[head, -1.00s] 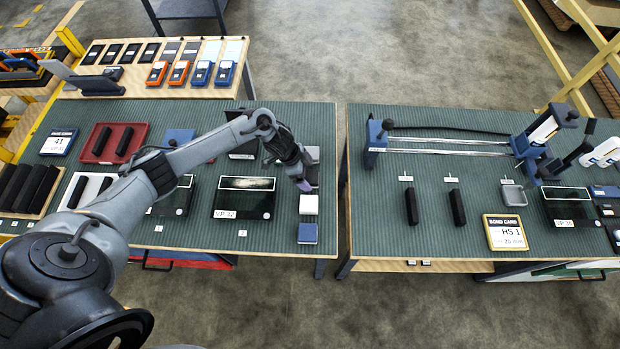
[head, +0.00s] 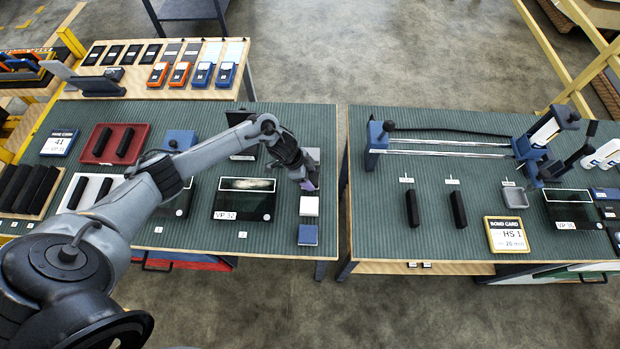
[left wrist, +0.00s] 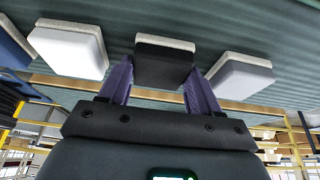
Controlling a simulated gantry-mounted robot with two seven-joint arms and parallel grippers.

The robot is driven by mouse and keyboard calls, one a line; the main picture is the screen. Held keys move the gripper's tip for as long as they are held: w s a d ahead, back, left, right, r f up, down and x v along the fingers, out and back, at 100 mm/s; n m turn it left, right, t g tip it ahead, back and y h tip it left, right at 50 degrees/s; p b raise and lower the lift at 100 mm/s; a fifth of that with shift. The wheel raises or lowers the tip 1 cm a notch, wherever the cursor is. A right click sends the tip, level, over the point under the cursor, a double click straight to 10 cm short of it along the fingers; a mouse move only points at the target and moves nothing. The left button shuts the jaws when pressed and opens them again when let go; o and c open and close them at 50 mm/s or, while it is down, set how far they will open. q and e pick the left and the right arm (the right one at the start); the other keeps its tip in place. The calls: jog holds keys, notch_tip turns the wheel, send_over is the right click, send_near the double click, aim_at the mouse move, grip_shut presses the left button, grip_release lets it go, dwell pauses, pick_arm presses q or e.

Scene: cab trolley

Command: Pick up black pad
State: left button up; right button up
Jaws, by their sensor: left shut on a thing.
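The black pad (left wrist: 163,62) has a pale edge layer and shows between the two purple fingers of my left gripper (left wrist: 160,85) in the left wrist view. The left gripper is shut on it. In the head view my left gripper (head: 308,184) is near the right edge of the left table, and the pad is hidden by it or too small to make out. I cannot tell whether the pad touches the mat. My right gripper is not in view.
A white pad (head: 309,206) and a blue pad (head: 308,235) lie in front of the gripper. A pale pad (head: 313,154) lies behind it. In the left wrist view, pale pads flank the black one closely. A gap separates the right table (head: 440,235).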

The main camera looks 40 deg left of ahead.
aim_at(315, 178)
pick_arm(q)
jog(key=shift+r, duration=0.15)
jog(key=shift+r, duration=0.55)
notch_tip(315, 178, up, 3)
jog(key=shift+f+p, duration=0.15)
jog(key=shift+p, duration=0.2)
jog(key=w+d+r+p, duration=0.1)
jog(key=d+r, duration=0.6)
jog(key=d, duration=0.4)
jog(key=shift+w+d, duration=0.2)
jog(key=shift+d, duration=0.15)
jog(key=o, duration=0.5)
jog(key=c, duration=0.4)
jog(key=shift+o, duration=0.2)
